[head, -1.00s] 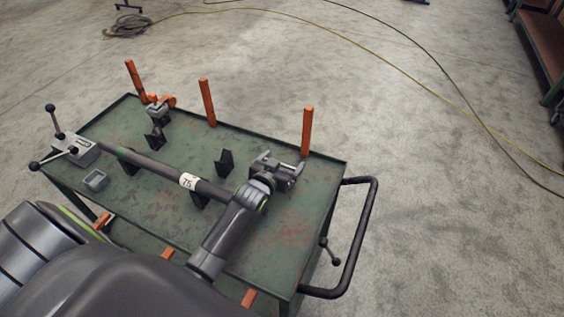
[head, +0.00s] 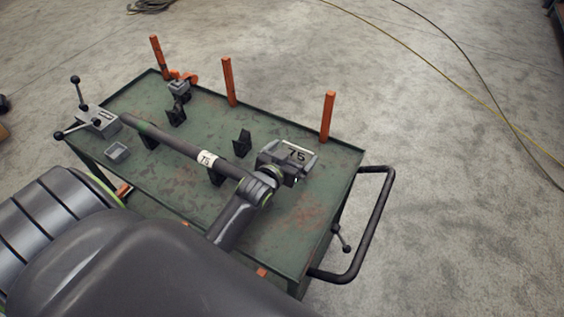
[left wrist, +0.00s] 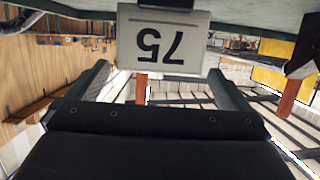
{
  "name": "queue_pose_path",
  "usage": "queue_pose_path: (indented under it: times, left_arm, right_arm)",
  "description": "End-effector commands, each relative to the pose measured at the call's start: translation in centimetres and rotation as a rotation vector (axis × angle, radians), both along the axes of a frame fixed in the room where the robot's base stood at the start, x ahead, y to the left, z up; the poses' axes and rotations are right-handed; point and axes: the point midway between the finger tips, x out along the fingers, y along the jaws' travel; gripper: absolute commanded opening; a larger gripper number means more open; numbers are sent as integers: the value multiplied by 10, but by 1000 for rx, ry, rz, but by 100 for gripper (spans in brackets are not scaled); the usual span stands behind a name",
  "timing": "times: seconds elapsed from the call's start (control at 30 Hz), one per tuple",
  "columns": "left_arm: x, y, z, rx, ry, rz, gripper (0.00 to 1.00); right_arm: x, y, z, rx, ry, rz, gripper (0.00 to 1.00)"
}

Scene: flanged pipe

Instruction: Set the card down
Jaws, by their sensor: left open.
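My left gripper (head: 284,168) is at the card. In the left wrist view its fingers (left wrist: 160,75) are spread, one on each side of the card, with visible gaps. I cannot tell from the head view whether the card touches the cart top. My right gripper is not in view.
A dark pipe with a white "75" label (head: 207,158) lies across black supports on the green cart (head: 200,215). A grey clamp (head: 98,121) is at its left end. Orange posts (head: 328,117) line the far edge. A handle (head: 384,225) sticks out right.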

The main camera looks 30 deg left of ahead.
Motion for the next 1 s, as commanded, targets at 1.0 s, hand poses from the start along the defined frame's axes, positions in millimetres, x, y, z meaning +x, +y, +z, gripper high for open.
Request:
queue_pose_path:
  times: [1.0]
  left_arm:
    - [-64,-4,20,0,0,0,100]
  right_arm:
    - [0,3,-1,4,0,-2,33]
